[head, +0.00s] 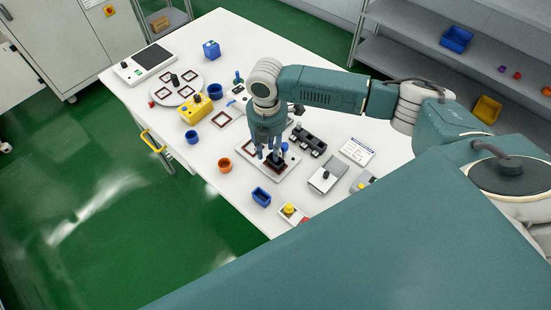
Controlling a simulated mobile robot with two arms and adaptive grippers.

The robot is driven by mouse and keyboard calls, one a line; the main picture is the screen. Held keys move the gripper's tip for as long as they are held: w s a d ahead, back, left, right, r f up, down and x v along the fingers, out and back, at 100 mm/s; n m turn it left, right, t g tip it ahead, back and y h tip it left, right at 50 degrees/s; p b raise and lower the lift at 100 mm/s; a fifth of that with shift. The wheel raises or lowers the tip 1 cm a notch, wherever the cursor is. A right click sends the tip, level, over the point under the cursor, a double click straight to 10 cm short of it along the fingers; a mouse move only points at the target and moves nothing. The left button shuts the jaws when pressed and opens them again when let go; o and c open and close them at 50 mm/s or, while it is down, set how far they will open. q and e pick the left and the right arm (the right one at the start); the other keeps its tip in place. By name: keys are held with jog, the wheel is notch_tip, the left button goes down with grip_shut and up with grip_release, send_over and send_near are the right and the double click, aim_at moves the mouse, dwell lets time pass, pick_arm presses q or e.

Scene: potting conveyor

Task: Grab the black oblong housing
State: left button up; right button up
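A small black piece, which looks like the black oblong housing (275,164), sits on a brown-framed square of a light plate (284,175) at the front middle of the white table. My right gripper (273,156) points straight down right over it, with its fingertips close around its top. The fingers and the small size hide whether they touch the housing or how far apart they are. A small blue piece shows just right of the fingers. My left gripper is not in view.
A black rack (308,139) stands right of the gripper. An orange cup (225,165), a blue bin (261,197) and a grey device (326,177) stand around the plate. A yellow box (197,110) and a round white disc (177,90) lie farther left.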

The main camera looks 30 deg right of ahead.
jog(key=shift+f, duration=0.55)
grip_shut()
jog(key=shift+r, duration=0.1)
